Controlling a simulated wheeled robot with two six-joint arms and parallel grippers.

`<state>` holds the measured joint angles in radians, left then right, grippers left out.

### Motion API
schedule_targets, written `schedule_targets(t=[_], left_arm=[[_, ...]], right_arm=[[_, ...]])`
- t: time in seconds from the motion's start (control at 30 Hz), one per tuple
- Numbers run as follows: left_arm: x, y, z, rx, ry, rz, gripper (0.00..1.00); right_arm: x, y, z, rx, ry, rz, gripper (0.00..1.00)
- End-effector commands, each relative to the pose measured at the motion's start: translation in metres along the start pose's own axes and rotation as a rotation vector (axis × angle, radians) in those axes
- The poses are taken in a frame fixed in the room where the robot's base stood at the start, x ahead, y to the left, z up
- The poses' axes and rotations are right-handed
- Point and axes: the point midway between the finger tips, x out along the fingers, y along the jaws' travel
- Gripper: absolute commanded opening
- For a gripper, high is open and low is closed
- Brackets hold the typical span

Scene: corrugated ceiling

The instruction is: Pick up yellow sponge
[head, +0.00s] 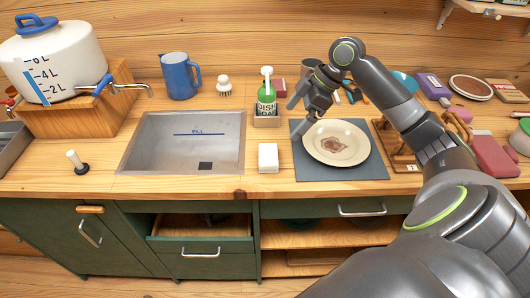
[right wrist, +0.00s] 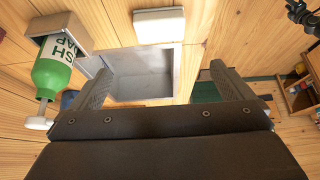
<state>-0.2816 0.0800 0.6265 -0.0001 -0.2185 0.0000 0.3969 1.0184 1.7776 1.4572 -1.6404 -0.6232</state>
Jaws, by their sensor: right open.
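I cannot make out a clearly yellow sponge in either view. A pale, off-white block (head: 268,157) lies on the wooden counter just right of the sink; it also shows at the top of the right wrist view (right wrist: 158,25). My right gripper (head: 301,108) is above the counter, between the green soap bottle (head: 267,97) and the plate (head: 337,142). In the right wrist view its two fingers (right wrist: 163,80) are wide apart with nothing held between them. My left gripper is not in view.
The soap bottle (right wrist: 52,70) stands in a small caddy (head: 266,121). The metal sink (head: 182,145) is left of the block. The plate lies on a dark mat (head: 355,173). A blue pitcher (head: 178,75) and scrub brush (head: 224,88) stand behind the sink. A drawer (head: 202,226) is partly open below.

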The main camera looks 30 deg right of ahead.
Motion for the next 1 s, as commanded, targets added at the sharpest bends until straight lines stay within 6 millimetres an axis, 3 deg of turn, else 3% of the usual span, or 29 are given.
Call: schedule_targets(t=[0.1, 0.23, 0.37, 0.6, 0.8, 1.0], left_arm=[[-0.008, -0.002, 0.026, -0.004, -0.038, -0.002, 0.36], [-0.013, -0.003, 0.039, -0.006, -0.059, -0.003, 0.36], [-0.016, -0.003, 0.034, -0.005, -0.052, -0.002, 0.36], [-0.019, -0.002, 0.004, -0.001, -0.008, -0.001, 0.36], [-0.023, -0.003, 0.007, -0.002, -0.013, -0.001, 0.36], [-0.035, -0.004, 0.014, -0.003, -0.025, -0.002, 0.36]], right_arm=[[0.021, -0.001, -0.002, 0.001, 0.005, -0.005, 1.0], [0.043, -0.001, -0.002, 0.002, 0.005, -0.005, 1.0], [0.065, -0.001, -0.001, 0.003, 0.003, -0.004, 1.0], [0.096, 0.0, 0.0, 0.002, 0.002, -0.001, 1.0], [0.107, 0.0, 0.002, 0.003, 0.001, -0.002, 1.0], [0.137, -0.001, 0.007, 0.004, 0.002, -0.004, 1.0]])
